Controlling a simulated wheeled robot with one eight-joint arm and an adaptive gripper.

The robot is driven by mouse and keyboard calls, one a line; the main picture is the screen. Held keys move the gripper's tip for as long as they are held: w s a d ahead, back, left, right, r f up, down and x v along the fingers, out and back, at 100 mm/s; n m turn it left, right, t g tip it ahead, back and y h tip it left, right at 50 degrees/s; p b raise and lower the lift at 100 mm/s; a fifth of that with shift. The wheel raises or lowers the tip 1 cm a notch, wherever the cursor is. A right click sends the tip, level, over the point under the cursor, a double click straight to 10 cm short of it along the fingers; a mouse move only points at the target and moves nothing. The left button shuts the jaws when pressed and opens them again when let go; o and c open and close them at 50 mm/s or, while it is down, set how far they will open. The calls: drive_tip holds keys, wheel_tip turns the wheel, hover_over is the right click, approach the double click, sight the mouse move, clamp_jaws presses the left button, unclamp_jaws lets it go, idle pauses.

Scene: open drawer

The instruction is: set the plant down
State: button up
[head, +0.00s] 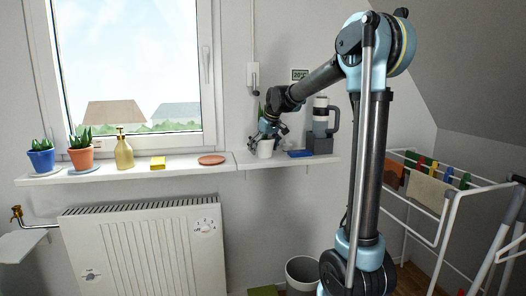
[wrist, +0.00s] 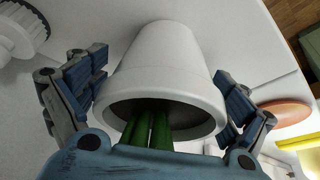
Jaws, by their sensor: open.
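The plant stands in a white pot (head: 265,149) on the right part of the white window shelf (head: 225,163), next to the wall. Its green leaves are mostly hidden by my gripper in the head view. In the wrist view the white pot (wrist: 165,62) fills the middle, with green stems (wrist: 148,129) at its rim. My gripper (head: 273,129) is at the pot's upper part. In the wrist view my gripper (wrist: 163,92) is open, one finger on each side of the pot. The left finger shows a narrow gap; whether the right one touches is unclear.
A blue item (head: 299,153) and a grey flask (head: 321,120) stand to the right.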

drive_tip(key=v, duration=1.2)
drive_tip(key=shift+r, duration=0.1)
drive_tip(key=s+d+f+m+h, duration=0.1)
drive_tip(key=s+d+f+m, duration=0.1)
drive_tip(key=s+d+f, duration=0.5)
drive_tip(key=s+d+f+m+h, duration=0.1)
drive_tip(key=s+d+f+m, duration=0.2)
drive_tip(key=s+d+f, duration=0.4)
drive_tip(key=s+d+f+m+g+h, duration=0.1)
drive_tip(key=s+d+f+m, duration=0.2)
drive_tip(key=s+d+f, duration=0.5)
drive_tip(key=s+f, duration=0.4)
drive_tip(key=s, duration=0.4)
drive_tip(key=s+f, duration=0.5)
drive_tip(key=s, duration=0.3)
drive_tip(key=shift+w, duration=0.1)
drive_tip(key=shift+w+a+f, duration=0.1)
drive_tip(key=shift+w+f, duration=0.05)
drive_tip(key=shift+w, duration=0.3)
